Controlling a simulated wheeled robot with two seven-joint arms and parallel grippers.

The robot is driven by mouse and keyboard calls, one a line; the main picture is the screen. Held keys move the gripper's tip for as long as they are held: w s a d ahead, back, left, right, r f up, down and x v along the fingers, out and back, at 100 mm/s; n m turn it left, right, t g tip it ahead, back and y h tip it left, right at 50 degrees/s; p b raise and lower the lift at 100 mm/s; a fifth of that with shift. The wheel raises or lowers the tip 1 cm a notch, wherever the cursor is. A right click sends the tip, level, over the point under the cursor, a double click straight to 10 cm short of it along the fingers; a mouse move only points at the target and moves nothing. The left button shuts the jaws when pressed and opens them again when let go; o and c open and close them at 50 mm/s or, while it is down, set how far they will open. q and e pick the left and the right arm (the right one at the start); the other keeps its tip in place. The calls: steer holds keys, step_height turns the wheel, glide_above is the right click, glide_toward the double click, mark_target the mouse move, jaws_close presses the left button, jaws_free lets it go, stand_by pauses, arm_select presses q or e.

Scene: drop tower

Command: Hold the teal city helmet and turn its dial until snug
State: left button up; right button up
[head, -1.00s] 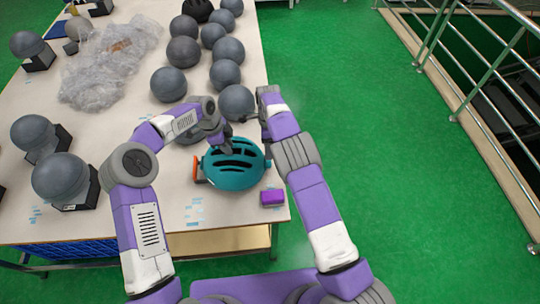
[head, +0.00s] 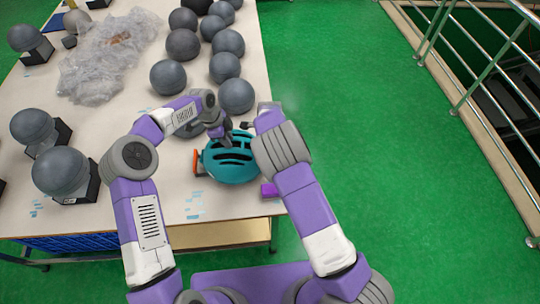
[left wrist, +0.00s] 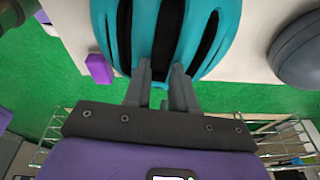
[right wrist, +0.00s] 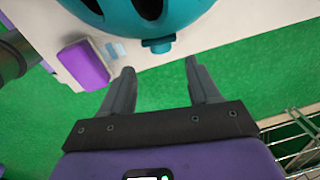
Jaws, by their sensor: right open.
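The teal city helmet (head: 231,168) sits at the table's near right corner, with black vents on its shell. My left gripper (head: 226,138) is at the helmet's far upper side. In the left wrist view its fingers (left wrist: 162,78) are close together against the vented teal shell (left wrist: 220,60), seemingly closed on it; the tips are partly hidden. A small teal dial (right wrist: 158,45) sticks out from the helmet's rim in the right wrist view. My right gripper (right wrist: 160,72) is open and empty, just short of the dial, which lies beyond the space between its fingertips.
A purple block (head: 268,190) lies beside the helmet near the table (head: 120,215) edge. An orange piece (head: 197,162) shows at the helmet's left. Several grey head forms (head: 236,96) stand beyond. Green floor is free to the right, up to a railing.

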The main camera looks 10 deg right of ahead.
steer(key=f, duration=0.7)
steer(key=shift+w+f, duration=0.25)
steer(key=shift+w, duration=0.05)
steer(key=c, duration=1.1)
